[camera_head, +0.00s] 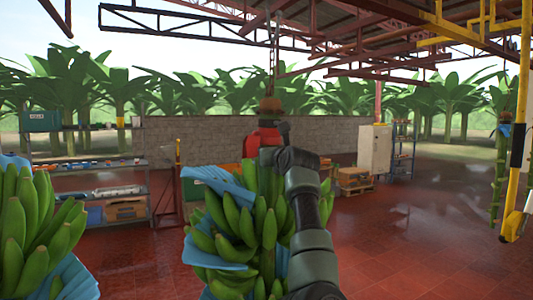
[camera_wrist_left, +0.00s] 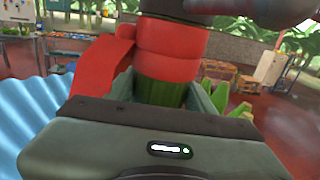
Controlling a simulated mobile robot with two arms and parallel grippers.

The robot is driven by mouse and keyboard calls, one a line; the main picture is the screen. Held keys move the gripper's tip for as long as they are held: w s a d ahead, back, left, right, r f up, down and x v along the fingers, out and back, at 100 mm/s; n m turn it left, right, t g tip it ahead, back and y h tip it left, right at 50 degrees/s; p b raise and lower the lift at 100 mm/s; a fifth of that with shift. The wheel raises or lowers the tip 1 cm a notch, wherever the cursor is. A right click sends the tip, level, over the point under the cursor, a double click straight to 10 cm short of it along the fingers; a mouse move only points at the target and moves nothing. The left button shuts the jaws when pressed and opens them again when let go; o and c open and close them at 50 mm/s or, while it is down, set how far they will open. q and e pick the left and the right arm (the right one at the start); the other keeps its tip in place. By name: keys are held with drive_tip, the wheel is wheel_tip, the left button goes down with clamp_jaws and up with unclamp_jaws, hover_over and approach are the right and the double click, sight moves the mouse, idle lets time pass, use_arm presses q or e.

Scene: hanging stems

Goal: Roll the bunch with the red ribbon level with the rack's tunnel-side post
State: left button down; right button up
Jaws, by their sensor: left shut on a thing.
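The bunch with the red ribbon (camera_head: 240,225) hangs upright at the centre of the head view, green bananas with blue plastic sheets between its hands. Its red ribbon (camera_head: 262,138) wraps the stem near the top; in the left wrist view the ribbon (camera_wrist_left: 165,50) fills the upper middle, a loose tail hanging left. My left gripper (camera_wrist_left: 162,95) is shut on the green stem just below the ribbon. My left arm partly hides the bunch's right side in the head view. My right gripper is not in view. I cannot tell which post is the rack's tunnel-side post.
Another blue-sheeted bunch (camera_head: 35,225) hangs close at the left. A yellow post (camera_head: 517,130) and a bare hanging stem (camera_head: 500,165) stand at the right. The red floor at right is open.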

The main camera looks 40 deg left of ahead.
use_arm(q)
drive_tip(key=shift+w+d+r, duration=0.1)
drive_tip(key=shift+w+d, duration=0.05)
drive_tip(key=shift+w, duration=0.1)
drive_tip(key=c, duration=0.6)
unclamp_jaws()
drive_tip(key=shift+s, duration=0.2)
drive_tip(key=shift+w, duration=0.1)
